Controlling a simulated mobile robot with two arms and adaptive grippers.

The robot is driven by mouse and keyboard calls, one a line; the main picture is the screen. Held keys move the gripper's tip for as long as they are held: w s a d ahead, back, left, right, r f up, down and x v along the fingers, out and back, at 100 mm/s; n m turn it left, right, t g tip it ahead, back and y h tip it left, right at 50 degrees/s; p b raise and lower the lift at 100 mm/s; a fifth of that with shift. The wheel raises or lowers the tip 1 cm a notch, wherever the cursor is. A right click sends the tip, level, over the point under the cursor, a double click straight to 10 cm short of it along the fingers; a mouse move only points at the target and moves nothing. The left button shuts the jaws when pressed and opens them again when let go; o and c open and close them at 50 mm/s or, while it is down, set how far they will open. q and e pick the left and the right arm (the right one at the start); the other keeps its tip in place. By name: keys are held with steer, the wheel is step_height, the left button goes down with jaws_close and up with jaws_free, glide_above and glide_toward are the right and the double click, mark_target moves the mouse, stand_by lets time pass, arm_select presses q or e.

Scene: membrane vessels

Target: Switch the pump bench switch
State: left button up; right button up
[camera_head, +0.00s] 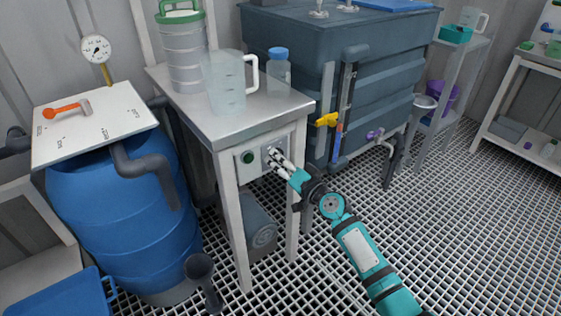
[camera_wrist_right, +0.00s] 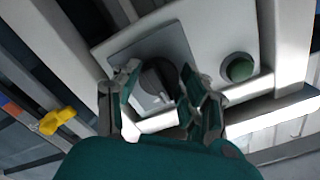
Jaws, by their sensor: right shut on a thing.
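The pump bench (camera_head: 237,120) is a metal-topped table with a pale control panel on its front. The panel carries a green round button (camera_head: 248,157) and a grey plate with the switch. In the right wrist view the switch (camera_wrist_right: 154,82) is a dark rotary knob on a grey plate (camera_wrist_right: 170,48), with the green button (camera_wrist_right: 240,68) to its right. My right gripper (camera_head: 272,156) is at the panel, its fingers on either side of the knob, shut on it; it also shows in the right wrist view (camera_wrist_right: 156,88). The fingers partly hide the knob. My left gripper is not in view.
A clear jug (camera_head: 226,88), a blue-capped bottle (camera_head: 279,72) and a green-rimmed container (camera_head: 184,58) stand on the bench. A blue barrel (camera_head: 125,215) is left. A dark tank (camera_head: 290,40) with a yellow valve handle (camera_head: 327,120) stands right of my gripper. The grated floor at right is clear.

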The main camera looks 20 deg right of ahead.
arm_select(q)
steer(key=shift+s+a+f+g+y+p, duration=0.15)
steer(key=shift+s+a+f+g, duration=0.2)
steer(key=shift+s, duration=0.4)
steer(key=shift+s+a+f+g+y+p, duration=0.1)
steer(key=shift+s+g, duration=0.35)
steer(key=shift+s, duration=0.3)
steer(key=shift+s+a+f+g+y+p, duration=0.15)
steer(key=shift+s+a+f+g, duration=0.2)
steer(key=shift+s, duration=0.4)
arm_select(e)
steer(key=shift+r+m, duration=0.1)
steer(key=shift+m, duration=3.1)
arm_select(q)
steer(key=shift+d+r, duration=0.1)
arm_select(e)
steer(key=o, duration=1.2)
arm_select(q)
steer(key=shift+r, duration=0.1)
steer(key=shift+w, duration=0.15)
arm_select(e)
steer(key=v, duration=1.2)
